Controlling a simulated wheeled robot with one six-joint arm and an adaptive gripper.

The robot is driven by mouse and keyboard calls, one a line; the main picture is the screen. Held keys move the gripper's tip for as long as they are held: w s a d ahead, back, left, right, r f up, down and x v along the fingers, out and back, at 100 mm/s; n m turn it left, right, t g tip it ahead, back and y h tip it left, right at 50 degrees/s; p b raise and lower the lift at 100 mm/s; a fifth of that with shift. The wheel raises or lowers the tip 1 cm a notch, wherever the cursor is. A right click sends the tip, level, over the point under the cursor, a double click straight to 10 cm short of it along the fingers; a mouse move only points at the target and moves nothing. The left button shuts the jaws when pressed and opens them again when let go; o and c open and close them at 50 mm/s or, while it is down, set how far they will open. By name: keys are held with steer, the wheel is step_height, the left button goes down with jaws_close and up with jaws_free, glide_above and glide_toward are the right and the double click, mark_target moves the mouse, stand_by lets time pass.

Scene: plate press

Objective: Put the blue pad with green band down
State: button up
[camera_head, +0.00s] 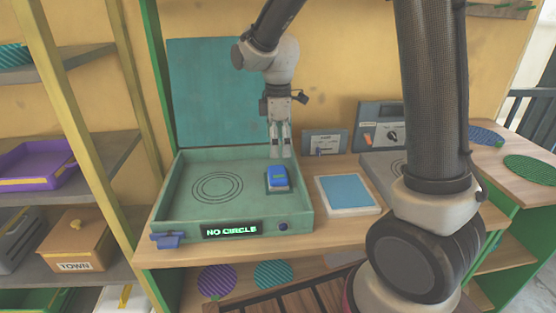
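The blue pad (277,179), a small block with a greenish mark on its top, sits inside the shallow green press box (178,212), toward its right side. My gripper (281,156) points down just above and behind the pad in the picture. Its two fingers show a narrow gap between them and nothing visible in it. The fingertips appear clear of the pad. Circle outlines (217,187) mark the box floor to the left of the pad. The display (231,230) on the box front reads "NO CIRCLE".
The box's teal lid (205,95) stands raised behind. A light-blue panel (348,191) lies right of the box. Small control units (325,143) stand at the back. Round plates (527,169) lie far right. Shelves at left hold a purple tray (38,170) and a "TOWN" box (74,250).

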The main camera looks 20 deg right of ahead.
steer(key=s+d+r+m+t, duration=0.2)
steer(key=s+d+r+m, duration=0.6)
steer(key=s+d+r, duration=0.25)
steer(key=s+d+r+m+t, duration=0.1)
steer(key=s+d+m+t, duration=0.1)
steer(key=s+d+m, duration=0.2)
steer(key=s+m, duration=0.3)
steer(key=s, duration=0.5)
steer(key=shift+s+d+r+m, duration=0.2)
steer(key=shift+s+r+m, duration=0.1)
steer(key=shift+r+m, duration=0.1)
